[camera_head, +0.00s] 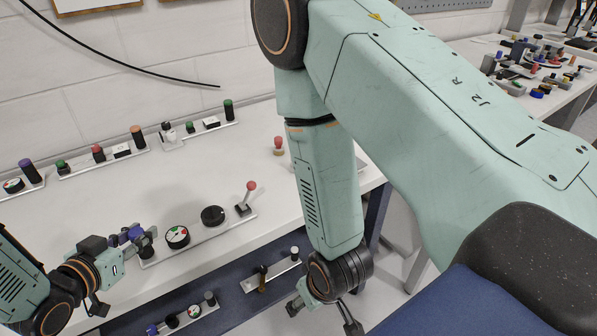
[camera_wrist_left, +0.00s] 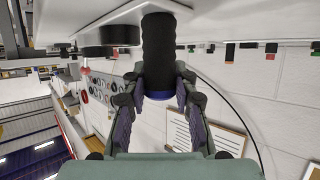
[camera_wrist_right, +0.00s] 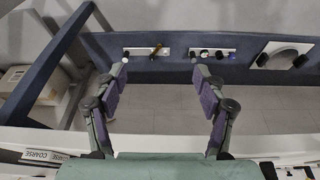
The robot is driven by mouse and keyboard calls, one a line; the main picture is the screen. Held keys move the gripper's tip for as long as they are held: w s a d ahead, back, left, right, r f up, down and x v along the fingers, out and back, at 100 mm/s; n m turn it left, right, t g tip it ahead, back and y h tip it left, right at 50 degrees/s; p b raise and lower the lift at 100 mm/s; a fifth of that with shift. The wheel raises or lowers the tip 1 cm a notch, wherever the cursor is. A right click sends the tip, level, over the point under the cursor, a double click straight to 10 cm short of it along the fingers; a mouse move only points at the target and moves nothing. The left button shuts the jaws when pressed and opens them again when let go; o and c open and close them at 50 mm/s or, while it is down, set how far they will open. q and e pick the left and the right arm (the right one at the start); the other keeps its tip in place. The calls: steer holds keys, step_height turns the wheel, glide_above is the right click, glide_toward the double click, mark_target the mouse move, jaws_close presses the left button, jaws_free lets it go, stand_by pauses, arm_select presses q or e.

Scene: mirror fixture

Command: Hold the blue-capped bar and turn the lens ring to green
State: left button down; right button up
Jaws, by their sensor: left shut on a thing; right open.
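The blue-capped bar (camera_wrist_left: 159,55) is a black ridged grip with a blue end in the left wrist view. In the head view its blue cap (camera_head: 135,233) shows at the left end of a pale plate (camera_head: 192,248). My left gripper (camera_head: 128,239) is shut on the bar, fingers on both sides near the blue end. On the same plate stand a round dial with green and red marks (camera_head: 177,237) and a black round knob (camera_head: 213,215). I cannot tell which is the lens ring. My right gripper (camera_wrist_right: 160,84) is open and empty, low beyond the table's front edge.
A lever with a red ball (camera_head: 251,187) stands at the plate's right end. More plates with coloured knobs (camera_head: 98,153) line the table's back. Fixtures (camera_wrist_right: 206,53) sit on a blue panel below the tabletop. My right arm crosses the head view.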

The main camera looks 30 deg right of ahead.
steer(key=s+f+g, duration=0.1)
steer(key=s+f, duration=0.1)
steer(key=s, duration=0.4)
steer(key=shift+s+a+f+g, duration=0.25)
steer(key=shift+s+f+g, duration=0.05)
steer(key=shift+s+f, duration=0.05)
steer(key=w+r+n, duration=0.3)
steer(key=w, duration=0.9)
step_height(320, 180, up, 22)
steer(key=n+g, duration=0.2)
steer(key=n, duration=0.3)
glide_above(212, 213)
step_height(212, 213, down, 12)
steer(key=shift+r, duration=0.1)
steer(key=shift+c, duration=0.4)
